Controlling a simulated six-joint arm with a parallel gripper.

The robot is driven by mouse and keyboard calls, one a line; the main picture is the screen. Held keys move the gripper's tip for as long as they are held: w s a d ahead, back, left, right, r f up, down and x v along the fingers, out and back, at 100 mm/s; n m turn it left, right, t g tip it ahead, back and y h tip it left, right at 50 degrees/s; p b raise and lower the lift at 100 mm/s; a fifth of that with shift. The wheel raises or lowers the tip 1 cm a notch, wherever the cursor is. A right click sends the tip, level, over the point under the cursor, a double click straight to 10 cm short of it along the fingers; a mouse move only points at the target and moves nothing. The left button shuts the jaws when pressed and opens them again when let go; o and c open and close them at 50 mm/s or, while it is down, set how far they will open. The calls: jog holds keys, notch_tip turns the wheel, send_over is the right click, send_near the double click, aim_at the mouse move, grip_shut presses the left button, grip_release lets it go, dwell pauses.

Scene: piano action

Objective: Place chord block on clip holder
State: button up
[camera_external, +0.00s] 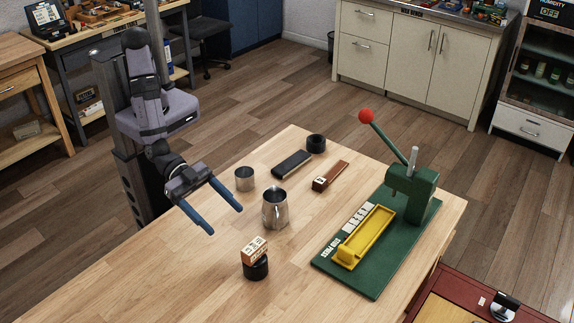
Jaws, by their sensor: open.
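A small wooden block with printed marks (254,248), which looks like the chord block, sits on top of a short black round piece (256,268) near the table's front edge. I cannot tell for sure which piece is the clip holder; the black round piece under the block may be it. My gripper (225,220) has two blue fingers spread wide apart with nothing between them. It hangs at the left side of the table, up and left of the block and apart from it.
A metal jug (275,209) and metal cup (244,179) stand near my gripper. Behind are a black bar (291,163), a brown block (330,176) and a black ring (316,143). A green lever press (412,194) with a yellow tray (367,234) stands right. The front-left tabletop is clear.

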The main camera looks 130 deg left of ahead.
jog(key=shift+s, duration=0.2)
jog(key=shift+a, duration=0.1)
jog(key=s+a+f+g, duration=0.1)
jog(key=s+a+g, duration=0.3)
jog(key=s, duration=0.6)
jog(key=s+a+f+g, duration=0.1)
jog(key=s+a+g, duration=0.4)
jog(key=s+a, duration=0.3)
jog(key=s+a+f+g, duration=0.1)
jog(key=s+a+g, duration=0.3)
jog(key=s, duration=1)
jog(key=a, duration=0.2)
jog(key=shift+s+a+f+g, duration=0.2)
jog(key=shift+a+g, duration=0.1)
jog(key=shift+a, duration=0.1)
notch_tip(320, 180, up, 2)
jog(key=shift+p, duration=0.95)
